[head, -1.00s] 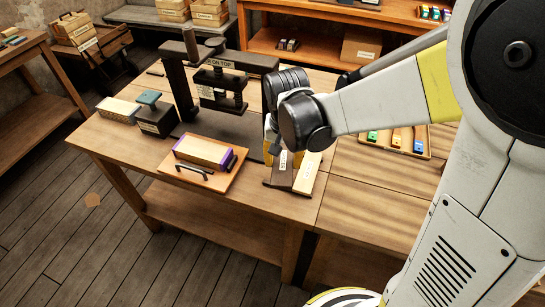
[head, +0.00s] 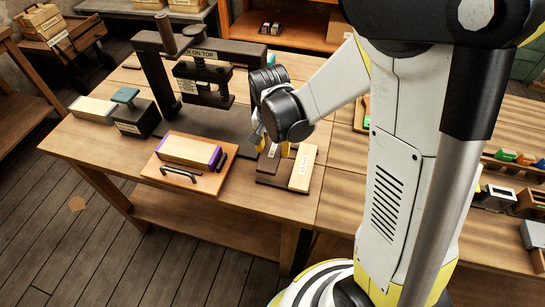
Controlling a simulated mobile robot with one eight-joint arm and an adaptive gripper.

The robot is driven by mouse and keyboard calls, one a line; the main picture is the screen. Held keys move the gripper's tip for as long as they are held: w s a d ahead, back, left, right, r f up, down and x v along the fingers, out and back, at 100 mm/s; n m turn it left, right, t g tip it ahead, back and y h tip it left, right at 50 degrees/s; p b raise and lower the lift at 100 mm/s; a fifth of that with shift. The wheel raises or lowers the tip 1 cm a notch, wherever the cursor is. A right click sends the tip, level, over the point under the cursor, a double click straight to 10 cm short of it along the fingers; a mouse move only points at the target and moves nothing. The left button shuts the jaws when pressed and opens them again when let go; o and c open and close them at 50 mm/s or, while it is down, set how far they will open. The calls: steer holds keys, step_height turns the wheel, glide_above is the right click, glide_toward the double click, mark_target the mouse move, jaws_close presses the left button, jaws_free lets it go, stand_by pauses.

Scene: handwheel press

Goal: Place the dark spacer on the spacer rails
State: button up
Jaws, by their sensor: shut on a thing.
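My gripper (head: 271,146), with yellow fingers, points down above the left part of a small dark stand on the bench. It is shut on a dark labelled block, which looks like the dark spacer (head: 269,163). The fingers and wrist partly cover it, and I cannot tell whether it touches the stand. A pale labelled block (head: 302,168) sits beside it on the right. The black handwheel press (head: 203,68) stands behind and to the left, with a dark base plate. I cannot make out which part is the spacer rails.
A wooden tray (head: 170,172) with a black handle, holding a pale block with purple ends (head: 190,151), lies left of my gripper. My arm hides much of the bench's right side.

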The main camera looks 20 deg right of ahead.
mark_target(273, 157)
steer(key=shift+f+b, duration=0.85)
steer(key=shift+f, duration=1.1)
steer(key=shift+f, duration=0.1)
steer(key=o, duration=1.3)
steer(key=shift+c, duration=0.2)
steer(key=r+p, duration=0.1)
steer(key=r, duration=0.2)
steer(key=r+p, duration=0.2)
steer(key=r, duration=0.2)
steer(key=s+r+p, duration=0.1)
steer(key=r, duration=0.3)
steer(key=shift+a+r, duration=0.15)
steer(key=shift+a, duration=0.25)
steer(key=shift+s+r+p, duration=0.2)
steer(key=shift+r+p, duration=0.1)
steer(key=shift+r, duration=0.45)
steer(key=s+r+n+t, duration=0.6)
steer(key=s+r+n, duration=0.1)
steer(key=s+r, duration=0.4)
steer(key=shift+d+y, duration=0.4)
steer(key=shift+d, duration=0.05)
